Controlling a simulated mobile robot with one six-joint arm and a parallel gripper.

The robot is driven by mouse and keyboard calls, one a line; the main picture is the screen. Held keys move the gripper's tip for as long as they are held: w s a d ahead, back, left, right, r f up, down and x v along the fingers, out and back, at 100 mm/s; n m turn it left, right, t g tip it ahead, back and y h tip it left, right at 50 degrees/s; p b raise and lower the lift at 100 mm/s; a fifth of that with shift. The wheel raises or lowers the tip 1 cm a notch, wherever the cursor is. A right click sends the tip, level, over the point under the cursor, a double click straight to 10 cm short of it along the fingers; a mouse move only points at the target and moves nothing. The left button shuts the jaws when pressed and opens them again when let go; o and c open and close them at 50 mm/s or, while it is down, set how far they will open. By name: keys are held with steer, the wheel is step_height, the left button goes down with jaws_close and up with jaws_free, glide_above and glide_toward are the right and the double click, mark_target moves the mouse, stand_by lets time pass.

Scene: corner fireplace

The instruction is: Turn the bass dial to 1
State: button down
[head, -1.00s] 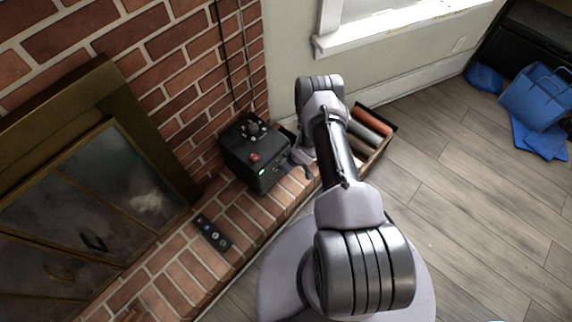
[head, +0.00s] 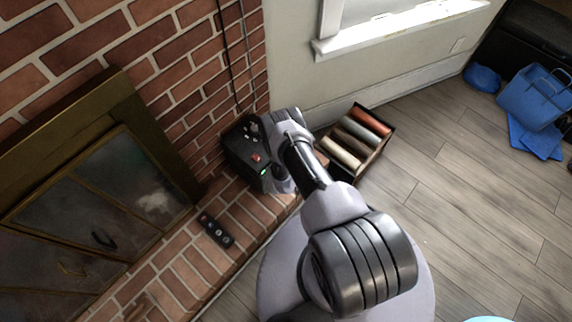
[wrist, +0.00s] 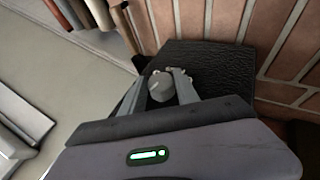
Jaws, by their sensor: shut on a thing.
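The black speaker-like box (head: 238,150) stands on the brick hearth, against the brick wall. Its top has white marks (head: 252,128) around a dial spot and a red knob (head: 256,158). In the wrist view, a grey round dial (wrist: 160,88) stands on the box's dark textured top (wrist: 215,62). My gripper (wrist: 163,84) has its two fingers on either side of this dial and is shut on it. I cannot read any numbers, nor where the dial points. In the head view my wrist covers the fingers and part of the box top.
A crate (head: 374,166) with several coloured rolls stands just right of the box. A dark remote (head: 216,231) lies on the hearth (head: 190,262) in front. Cables (head: 232,60) run up the wall behind the box. Open wooden floor (head: 455,190) lies to the right.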

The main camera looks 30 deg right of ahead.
steer(key=shift+s+a+f+n+t+h+b, duration=0.15)
steer(key=shift+n+t+h+b, duration=0.2)
steer(key=shift+h+b, duration=0.45)
steer(key=shift+w+a+f+n+t+h+b, duration=0.1)
steer(key=shift+t+h+b, duration=0.35)
steer(key=shift+h+b, duration=0.3)
steer(key=shift+s+a+f+n+t+h+b, duration=0.15)
steer(key=shift+n+t+h+b, duration=0.2)
steer(key=shift+h+b, duration=0.4)
steer(key=shift+w+d+t+h, duration=0.1)
steer(key=shift+w+t+h, duration=0.05)
steer(key=shift+t+h, duration=0.15)
steer(key=c, duration=0.9)
jaws_free()
steer(key=shift+r, duration=0.1)
steer(key=p+v, duration=0.6)
steer(key=v, duration=1.1)
steer(key=shift+p, duration=0.35)
